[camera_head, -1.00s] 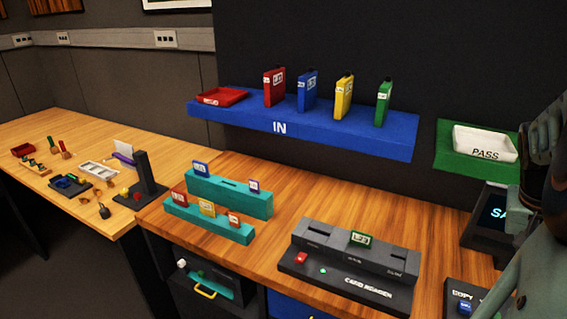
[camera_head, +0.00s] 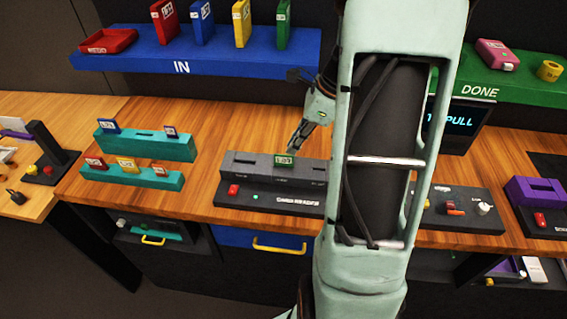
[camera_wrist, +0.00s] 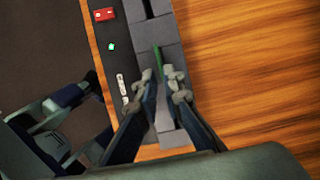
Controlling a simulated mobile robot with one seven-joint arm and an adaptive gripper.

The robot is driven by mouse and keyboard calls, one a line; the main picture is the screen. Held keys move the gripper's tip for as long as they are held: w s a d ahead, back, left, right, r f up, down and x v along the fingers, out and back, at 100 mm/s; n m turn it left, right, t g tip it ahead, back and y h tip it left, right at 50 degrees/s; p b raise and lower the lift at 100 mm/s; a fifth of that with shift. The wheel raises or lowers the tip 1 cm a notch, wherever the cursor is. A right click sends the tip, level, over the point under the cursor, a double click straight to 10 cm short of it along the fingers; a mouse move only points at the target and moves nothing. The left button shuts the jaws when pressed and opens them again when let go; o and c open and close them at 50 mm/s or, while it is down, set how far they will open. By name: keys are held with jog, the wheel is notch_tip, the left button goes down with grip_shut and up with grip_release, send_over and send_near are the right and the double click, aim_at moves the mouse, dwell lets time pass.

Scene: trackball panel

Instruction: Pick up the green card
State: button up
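The green card (camera_head: 284,160) stands upright in the middle slot of the dark grey card reader (camera_head: 245,168). In the wrist view the green card (camera_wrist: 158,60) shows as a thin green edge along the reader (camera_wrist: 147,42). My gripper (camera_head: 293,151) is just above the reader, beside the card in the head view. In the wrist view my gripper (camera_wrist: 158,78) is open, with one fingertip on each side of the card's line. I cannot tell whether either finger touches the card.
Teal card racks (camera_head: 145,145) stand to the left. A blue IN shelf (camera_head: 225,50) with upright coloured binders hangs above, and a green DONE shelf (camera_head: 520,88) is at right. A dark screen (camera_head: 460,122) reads PULL. Bare wood (camera_head: 230,125) lies behind the reader.

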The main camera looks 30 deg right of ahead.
aim_at(284, 157)
jog(key=x, duration=0.6)
jog(key=shift+w+a+f, duration=0.15)
jog(key=shift+w, duration=0.05)
jog(key=shift+c, duration=0.3)
grip_shut()
jog(key=shift+p, duration=0.3)
